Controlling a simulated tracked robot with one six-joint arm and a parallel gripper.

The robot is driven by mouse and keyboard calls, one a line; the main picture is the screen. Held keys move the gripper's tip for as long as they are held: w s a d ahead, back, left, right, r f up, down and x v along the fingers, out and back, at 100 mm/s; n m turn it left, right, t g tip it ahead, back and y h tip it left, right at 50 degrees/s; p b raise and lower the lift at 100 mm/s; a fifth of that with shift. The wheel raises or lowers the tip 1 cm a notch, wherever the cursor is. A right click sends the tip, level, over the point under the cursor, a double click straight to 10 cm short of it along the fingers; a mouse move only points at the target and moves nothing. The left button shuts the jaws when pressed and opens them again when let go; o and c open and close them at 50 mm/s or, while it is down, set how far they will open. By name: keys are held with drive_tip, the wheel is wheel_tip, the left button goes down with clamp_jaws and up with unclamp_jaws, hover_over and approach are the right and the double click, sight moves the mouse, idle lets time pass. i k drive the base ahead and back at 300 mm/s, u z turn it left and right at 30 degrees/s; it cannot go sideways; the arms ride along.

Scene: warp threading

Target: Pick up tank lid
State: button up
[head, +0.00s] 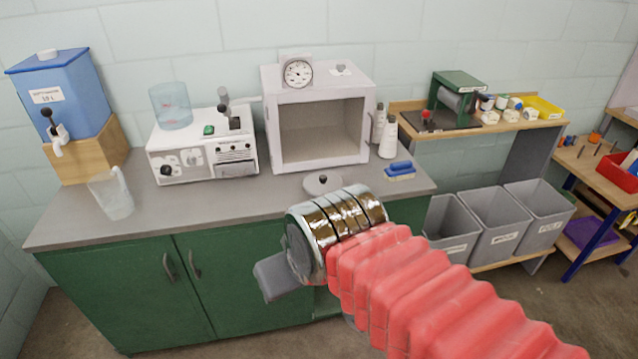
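A round grey lid with a dark knob (322,182) lies flat on the grey counter, in front of the white open-fronted box; I take it to be the tank lid. Its front part is close to my arm in the picture. A clear open-topped tank (171,106) stands on the white bench machine to the left. My gripper (275,277) shows as a grey block at the end of the shiny ringed wrist, in front of the counter and lower left of the lid. I cannot see whether its fingers are apart. Nothing shows held in it.
The counter (225,205) is clear left of the lid. A clear jug (112,195) and blue dispenser (62,95) stand at left. The white box (318,75) stands behind the lid, a blue brush (400,171) and white bottles (388,138) right of it. Grey bins (497,225) stand at right.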

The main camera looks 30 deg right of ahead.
sight(318, 183)
drive_tip(key=i, duration=0.95)
drive_tip(key=z, duration=0.05)
